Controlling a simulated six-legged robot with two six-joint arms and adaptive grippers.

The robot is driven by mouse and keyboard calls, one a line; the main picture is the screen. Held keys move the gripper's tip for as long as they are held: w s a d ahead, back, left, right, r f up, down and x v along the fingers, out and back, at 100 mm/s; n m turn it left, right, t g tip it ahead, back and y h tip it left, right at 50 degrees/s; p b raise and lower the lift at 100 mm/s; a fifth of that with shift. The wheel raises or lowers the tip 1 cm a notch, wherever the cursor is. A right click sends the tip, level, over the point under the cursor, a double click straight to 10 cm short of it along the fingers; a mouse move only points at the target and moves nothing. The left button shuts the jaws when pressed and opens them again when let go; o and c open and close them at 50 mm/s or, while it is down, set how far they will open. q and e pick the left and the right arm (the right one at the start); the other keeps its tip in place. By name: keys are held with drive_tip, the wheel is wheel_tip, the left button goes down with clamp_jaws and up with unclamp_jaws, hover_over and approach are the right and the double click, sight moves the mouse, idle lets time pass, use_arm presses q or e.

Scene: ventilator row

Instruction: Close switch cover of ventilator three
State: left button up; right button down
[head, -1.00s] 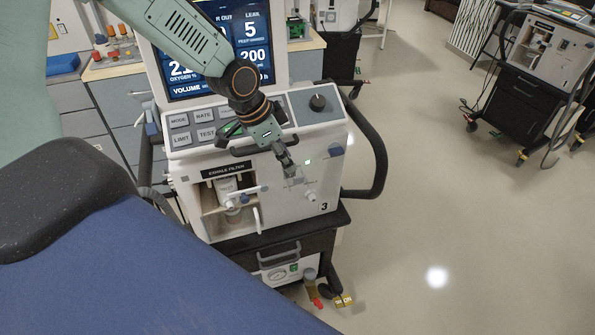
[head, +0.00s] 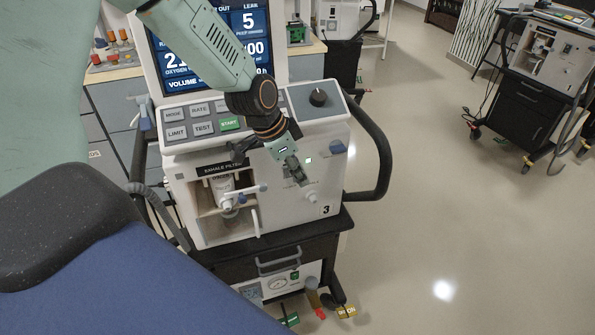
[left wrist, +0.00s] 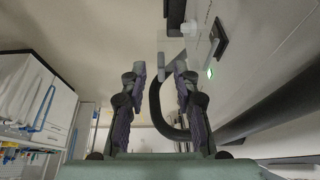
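Ventilator three (head: 237,172), a white machine marked "3", stands in the middle of the head view. A lit green lamp (head: 308,160) is on its front panel and also shows in the left wrist view (left wrist: 210,72). A clear switch cover (left wrist: 200,48) stands out from the panel beside the lamp and a black switch part (left wrist: 221,37). My left gripper (head: 299,173) is at the front panel, just below the lamp; in the left wrist view its fingertips (left wrist: 160,72) are apart. The cover's outer edge appears near or between them; contact cannot be told. My right gripper is not in view.
An open exhale filter bay (head: 222,205) with a white lever is left of the gripper. Another ventilator (head: 545,55) stands far right. The floor (head: 440,220) between is clear.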

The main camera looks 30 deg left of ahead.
use_arm(q)
drive_tip(key=shift+a, duration=0.1)
drive_tip(key=shift+c, duration=0.2)
drive_tip(key=shift+a, duration=0.15)
drive_tip(key=c, duration=0.3)
clamp_jaws()
